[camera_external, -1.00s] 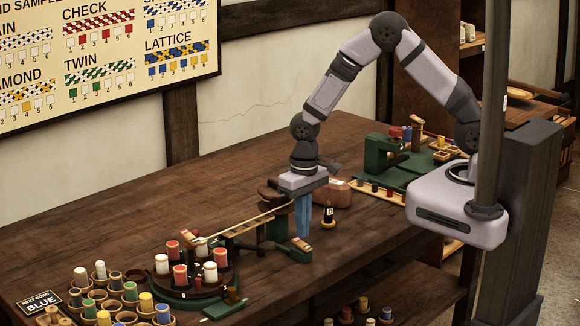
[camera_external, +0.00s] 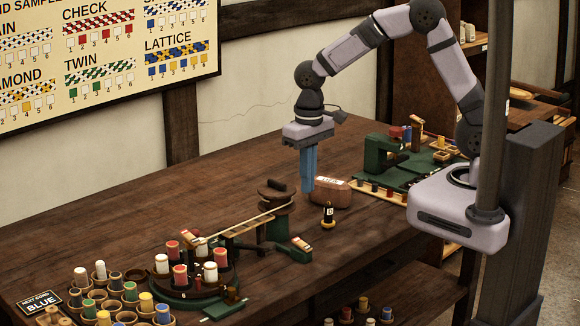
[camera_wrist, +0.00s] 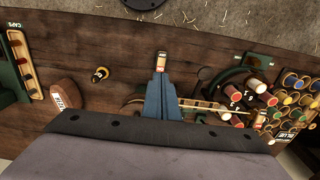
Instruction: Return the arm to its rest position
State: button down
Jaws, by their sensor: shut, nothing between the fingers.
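My gripper (camera_external: 308,186) hangs from my raised arm above the middle of the wooden table (camera_external: 200,185). Its blue fingers point down, are shut together and hold nothing. In the external view the fingertips show just left of a brown labelled block (camera_external: 331,193) and beyond a small black and yellow piece (camera_external: 328,215).
A round stand with red and white spools (camera_external: 180,275) and several cups of spools (camera_external: 110,300) fill the front left. A wooden rail (camera_external: 235,226) leads to a green-based post (camera_external: 275,225). A green machine (camera_external: 385,155) stands right. The back left tabletop is clear.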

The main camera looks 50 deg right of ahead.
dwell(0.5)
jog(key=s+d+f+n+g, duration=0.1)
jog(key=s+d+f+n, duration=0.4)
jog(key=s+d, duration=0.4)
jog(key=s+d+r+m, duration=0.1)
jog(key=d+r+m, duration=0.1)
jog(key=d, duration=0.3)
jog(key=s+d+r+m, duration=0.1)
jog(key=s+d+m, duration=0.1)
jog(key=d, duration=0.3)
jog(key=shift+d+r+m+t, duration=0.35)
jog(key=shift+m+t, duration=0.05)
jog(key=shift+m, duration=0.1)
dwell(0.6)
